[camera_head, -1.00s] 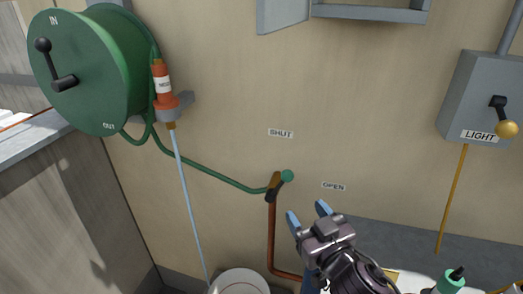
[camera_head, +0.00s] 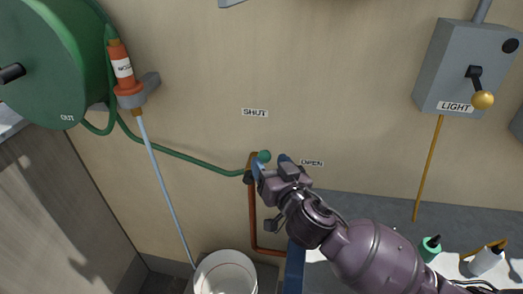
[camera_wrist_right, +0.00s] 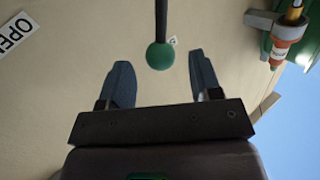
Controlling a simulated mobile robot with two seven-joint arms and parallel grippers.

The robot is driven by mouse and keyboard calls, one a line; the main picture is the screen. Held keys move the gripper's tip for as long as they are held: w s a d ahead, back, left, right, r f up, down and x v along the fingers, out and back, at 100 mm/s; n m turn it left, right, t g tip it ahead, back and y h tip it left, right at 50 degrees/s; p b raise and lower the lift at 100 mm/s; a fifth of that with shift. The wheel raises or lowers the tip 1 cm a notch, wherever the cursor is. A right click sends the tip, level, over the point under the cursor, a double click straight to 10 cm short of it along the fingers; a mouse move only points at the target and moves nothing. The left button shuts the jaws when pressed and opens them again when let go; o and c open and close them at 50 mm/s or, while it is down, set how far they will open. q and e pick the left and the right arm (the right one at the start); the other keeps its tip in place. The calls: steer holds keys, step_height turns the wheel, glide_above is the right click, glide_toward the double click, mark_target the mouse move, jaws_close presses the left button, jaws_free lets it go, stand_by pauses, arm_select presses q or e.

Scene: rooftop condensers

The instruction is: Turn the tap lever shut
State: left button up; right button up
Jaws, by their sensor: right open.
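The tap (camera_head: 253,161) is on the wall at the top of a copper pipe, below the SHUT label (camera_head: 255,113) and left of the OPEN label (camera_head: 312,163). The green ball of its lever (camera_head: 264,156) sits to the tap's upper right in the head view. My right gripper (camera_head: 271,164) is open at the lever, its fingers partly covering it. In the right wrist view the green ball (camera_wrist_right: 160,56) and dark lever stem (camera_wrist_right: 161,18) show between the two blue fingers (camera_wrist_right: 162,80), touching neither in the picture. My left gripper is out of view.
A green hose reel (camera_head: 50,65) and orange nozzle (camera_head: 122,70) are at left. A thin pale-blue line (camera_head: 165,190) runs down to a white bucket (camera_head: 226,272). A grey LIGHT box (camera_head: 455,70) is at right, above a bench with bottles (camera_head: 430,248).

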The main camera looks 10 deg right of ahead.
steer(key=shift+w+a, duration=0.25)
steer(key=shift+w, duration=1)
steer(key=shift+w+a, duration=0.25)
steer(key=shift+w, duration=1)
jaws_close()
